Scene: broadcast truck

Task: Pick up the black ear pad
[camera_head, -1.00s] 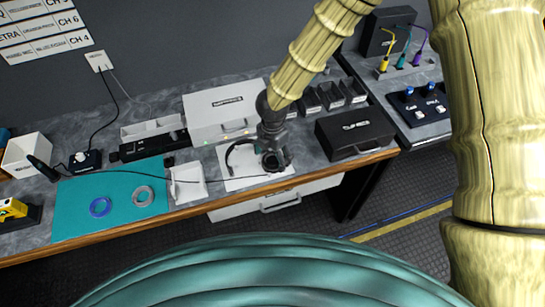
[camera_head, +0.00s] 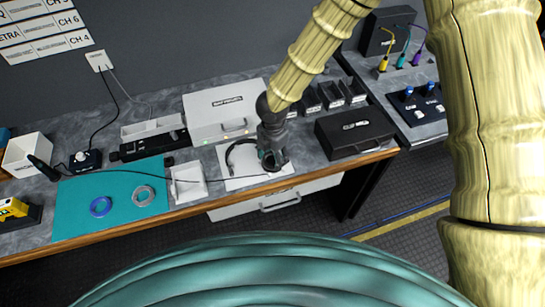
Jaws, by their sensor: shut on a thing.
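A dark headset (camera_head: 238,151) with a curved band lies on a white sheet (camera_head: 237,180) on the workbench. My gripper (camera_head: 271,161) points down over the right part of this sheet, to the right of the headband. It is shut on a small dark thing, which I take to be the black ear pad. The fingers and the dark colour hide most of the pad, so its outline is unclear. I cannot tell whether it touches the sheet.
A white case (camera_head: 215,112) stands behind, and a black case (camera_head: 352,136) stands close on the right. A small white tray (camera_head: 188,187) and a teal mat (camera_head: 120,212) with two rings lie left. The bench's wooden front edge (camera_head: 215,203) is near.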

